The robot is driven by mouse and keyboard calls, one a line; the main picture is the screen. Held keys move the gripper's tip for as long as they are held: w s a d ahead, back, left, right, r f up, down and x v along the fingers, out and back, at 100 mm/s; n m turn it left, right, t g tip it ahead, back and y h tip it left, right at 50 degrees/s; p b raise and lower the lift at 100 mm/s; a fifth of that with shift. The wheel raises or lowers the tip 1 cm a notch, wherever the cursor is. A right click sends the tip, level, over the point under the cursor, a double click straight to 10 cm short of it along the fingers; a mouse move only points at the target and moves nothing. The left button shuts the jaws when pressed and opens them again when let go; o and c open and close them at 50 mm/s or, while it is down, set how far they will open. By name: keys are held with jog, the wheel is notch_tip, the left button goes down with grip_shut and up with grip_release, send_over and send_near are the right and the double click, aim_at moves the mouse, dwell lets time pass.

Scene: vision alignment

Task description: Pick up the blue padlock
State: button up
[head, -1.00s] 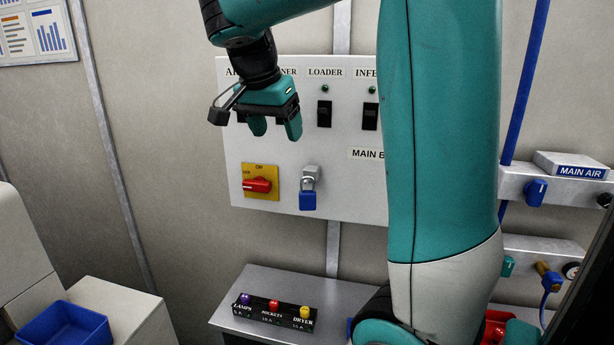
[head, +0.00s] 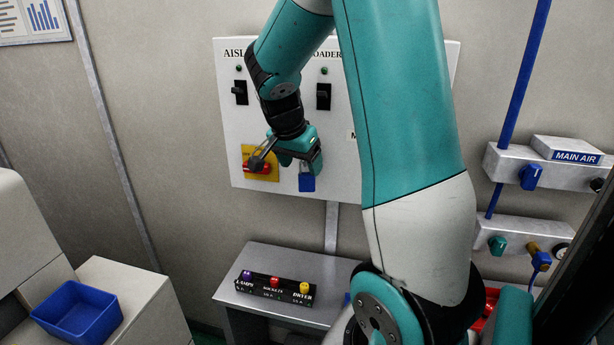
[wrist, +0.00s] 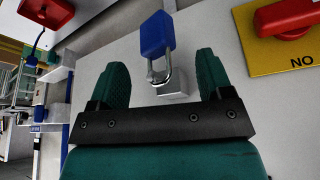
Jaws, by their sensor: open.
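The blue padlock (head: 307,183) hangs by its metal shackle on the white wall panel (head: 337,184), right of the red rotary switch. In the head view its upper part is hidden behind my gripper (head: 297,163). In the wrist view the padlock (wrist: 157,34) has its blue body at the top, with the shackle passing through a grey hasp. My gripper (wrist: 161,82) is open and empty. Its two green fingers point toward the padlock, one on each side of the shackle and hasp in that view. I see no contact.
The red rotary switch (head: 262,168) on its yellow plate is close to my gripper. Black toggle switches sit higher on the panel. A blue bin (head: 80,313) stands at the lower left.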

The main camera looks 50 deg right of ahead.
aim_at(307, 175)
jog(key=shift+x, duration=1.3)
jog(key=c, duration=0.9)
jog(key=shift+c, duration=0.2)
jog(key=shift+r, duration=0.1)
